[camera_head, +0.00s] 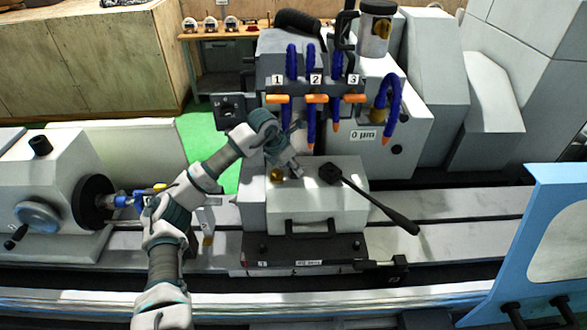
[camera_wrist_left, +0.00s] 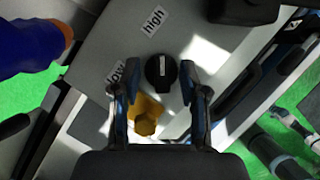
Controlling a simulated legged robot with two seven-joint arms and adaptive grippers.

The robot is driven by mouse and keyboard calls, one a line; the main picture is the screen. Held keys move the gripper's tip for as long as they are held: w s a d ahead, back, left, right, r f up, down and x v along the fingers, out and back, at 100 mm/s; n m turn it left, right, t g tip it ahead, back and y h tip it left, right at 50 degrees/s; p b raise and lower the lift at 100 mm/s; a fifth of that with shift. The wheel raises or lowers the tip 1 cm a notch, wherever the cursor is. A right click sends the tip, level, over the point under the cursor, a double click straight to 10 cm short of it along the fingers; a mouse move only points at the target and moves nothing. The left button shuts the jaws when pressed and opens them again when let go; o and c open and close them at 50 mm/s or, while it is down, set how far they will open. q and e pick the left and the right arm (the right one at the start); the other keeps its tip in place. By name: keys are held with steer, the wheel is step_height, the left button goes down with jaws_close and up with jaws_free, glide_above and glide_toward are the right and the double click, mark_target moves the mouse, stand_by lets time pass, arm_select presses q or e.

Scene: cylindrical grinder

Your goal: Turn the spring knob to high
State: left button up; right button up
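My left gripper (camera_head: 296,172) is over the top of the grey tailstock block (camera_head: 345,208). In the left wrist view the gripper (camera_wrist_left: 157,78) is open, its two fingers apart. A round black knob (camera_wrist_left: 161,72) with a white mark lies between the fingertips, with no clear contact. A yellow lobed knob (camera_wrist_left: 146,115) shows between the fingers, nearer the palm; it also shows in the head view (camera_head: 276,175). A "high" label (camera_wrist_left: 153,20) is beyond the black knob. A "low" label (camera_wrist_left: 116,74) is beside the left fingertip, partly covered. I cannot tell which knob is the spring knob. My right gripper is out of view.
A black lever (camera_head: 385,205) slants across the block's right side. Blue hoses with orange nozzles (camera_head: 316,98) hang behind my gripper. The workhead with its black chuck (camera_head: 92,200) is at left. A blue-framed guard (camera_head: 540,240) stands at right. The rails right of the block are clear.

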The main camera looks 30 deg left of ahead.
arm_select(q)
steer(key=p+v, duration=0.3)
steer(key=v, duration=0.3)
steer(key=shift+s+r, duration=0.1)
steer(key=shift+r, duration=0.1)
stand_by(0.4)
